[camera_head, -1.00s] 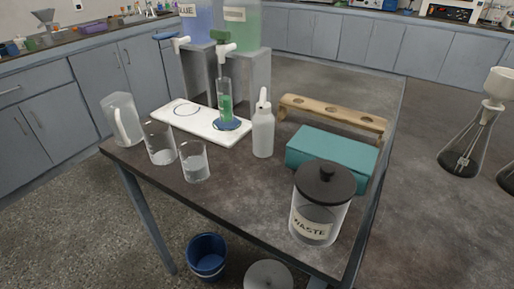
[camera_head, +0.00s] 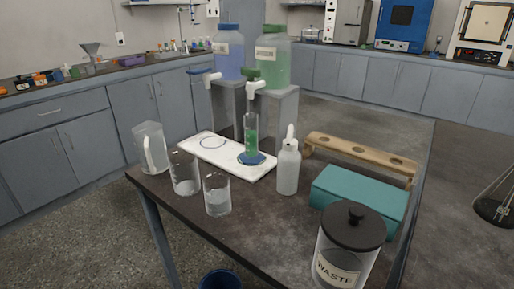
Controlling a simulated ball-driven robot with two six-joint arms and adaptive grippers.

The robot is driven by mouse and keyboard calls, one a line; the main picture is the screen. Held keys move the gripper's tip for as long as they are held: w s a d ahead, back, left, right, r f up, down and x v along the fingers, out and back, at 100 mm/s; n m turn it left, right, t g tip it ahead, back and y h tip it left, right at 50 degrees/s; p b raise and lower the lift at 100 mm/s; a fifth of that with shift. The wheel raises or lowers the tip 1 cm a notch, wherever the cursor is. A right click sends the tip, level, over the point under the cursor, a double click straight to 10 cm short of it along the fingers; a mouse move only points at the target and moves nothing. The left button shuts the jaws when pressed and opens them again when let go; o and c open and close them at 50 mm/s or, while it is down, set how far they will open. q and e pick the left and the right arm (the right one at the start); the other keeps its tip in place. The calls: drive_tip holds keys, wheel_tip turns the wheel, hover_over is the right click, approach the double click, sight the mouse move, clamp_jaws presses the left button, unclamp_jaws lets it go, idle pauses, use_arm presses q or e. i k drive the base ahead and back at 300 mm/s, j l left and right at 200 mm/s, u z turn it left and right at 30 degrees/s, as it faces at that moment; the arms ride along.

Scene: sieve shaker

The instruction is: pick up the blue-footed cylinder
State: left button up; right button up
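The blue-footed cylinder (camera_head: 251,138) is a tall clear graduated cylinder with green liquid in it and a blue base. It stands upright on the right part of a white tray (camera_head: 214,158) on the dark table. Its top is just under the white spout of the green-filled dispensing jug (camera_head: 270,55). Neither of my grippers is in view.
A wash bottle (camera_head: 288,168) stands right of the cylinder. A pitcher (camera_head: 150,147) and two beakers (camera_head: 185,174) (camera_head: 217,196) stand at the left front. A teal box (camera_head: 360,198), a wooden rack (camera_head: 362,157) and a waste jar (camera_head: 348,248) are on the right.

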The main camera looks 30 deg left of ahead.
sight(252, 156)
drive_tip(key=u, duration=1.5)
drive_tip(key=i+j, duration=0.6)
drive_tip(key=j, duration=0.2)
